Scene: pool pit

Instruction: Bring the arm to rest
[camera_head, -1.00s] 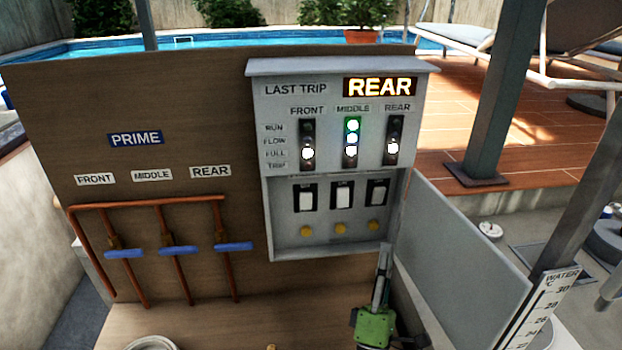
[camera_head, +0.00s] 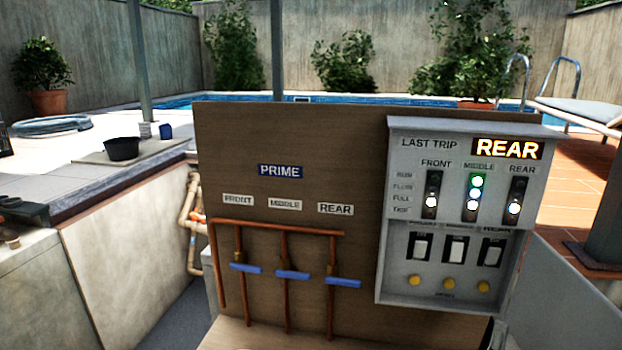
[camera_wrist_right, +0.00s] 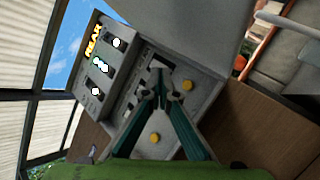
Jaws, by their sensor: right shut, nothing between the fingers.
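My right gripper (camera_wrist_right: 162,90) is in the right wrist view, its two dark green fingers closed together at the tips with nothing between them. It points at the lower part of the grey control box (camera_head: 398,255), in front of the switches and yellow buttons. I cannot tell from that view whether it touches the box. In the head view only a small dark piece, perhaps of this gripper, shows at the bottom edge below the box. My left gripper is in neither view.
The box's display (camera_head: 507,149) reads REAR. Only the MIDDLE column has a green light. The board (camera_head: 350,130) carries copper pipes with blue handles (camera_head: 292,275) set crosswise. The box's open door (camera_head: 565,290) stands out at the right.

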